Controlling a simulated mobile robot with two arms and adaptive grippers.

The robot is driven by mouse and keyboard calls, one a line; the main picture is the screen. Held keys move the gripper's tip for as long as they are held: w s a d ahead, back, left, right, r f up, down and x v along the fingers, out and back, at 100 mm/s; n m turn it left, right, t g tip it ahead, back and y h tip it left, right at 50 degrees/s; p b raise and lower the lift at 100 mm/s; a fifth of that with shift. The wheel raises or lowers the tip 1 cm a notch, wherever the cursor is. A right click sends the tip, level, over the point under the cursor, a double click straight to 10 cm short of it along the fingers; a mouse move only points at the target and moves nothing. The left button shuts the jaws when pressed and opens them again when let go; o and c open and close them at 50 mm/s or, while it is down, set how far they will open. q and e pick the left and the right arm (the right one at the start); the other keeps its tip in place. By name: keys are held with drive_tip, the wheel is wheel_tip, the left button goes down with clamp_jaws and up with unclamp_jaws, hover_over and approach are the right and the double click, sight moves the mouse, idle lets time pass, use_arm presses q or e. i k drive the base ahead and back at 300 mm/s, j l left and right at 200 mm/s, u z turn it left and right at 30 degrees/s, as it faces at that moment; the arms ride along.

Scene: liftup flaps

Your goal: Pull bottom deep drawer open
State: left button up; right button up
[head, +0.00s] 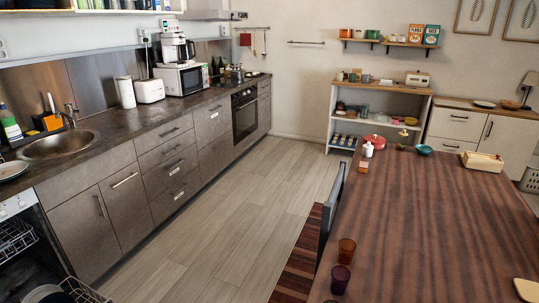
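A stack of grey-brown drawers stands in the long lower counter on the left of the head view. The bottom drawer (175,197) of this stack is shut, below several shallower drawers (165,151). To its right is another pair of deep fronts, with an upper one (211,121) and a lower one (215,157), both looking shut. I cannot tell which of these low fronts the task means. Neither of my grippers is in view.
A dishwasher (15,243) stands open at the lower left with racks out. A wooden table (430,220) with cups and dishes fills the right, and a chair (331,208) stands at its left edge. The plank floor (235,205) between counter and table is clear.

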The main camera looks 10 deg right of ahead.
sight(214, 157)
drive_tip(key=j, duration=0.5)
drive_tip(key=i+j+z, duration=0.15)
drive_tip(key=j, duration=0.35)
drive_tip(key=i+j+z, duration=0.25)
drive_tip(key=i, duration=0.25)
drive_tip(key=i+j+z, duration=0.2)
drive_tip(key=i, duration=0.3)
drive_tip(key=i+l, duration=0.1)
drive_tip(key=i, duration=0.55)
drive_tip(key=i+l+z, duration=0.1)
drive_tip(key=i, duration=0.6)
drive_tip(key=i+j, duration=0.15)
drive_tip(key=i, duration=0.75)
drive_tip(key=i+j+u, duration=0.15)
drive_tip(key=i, duration=0.8)
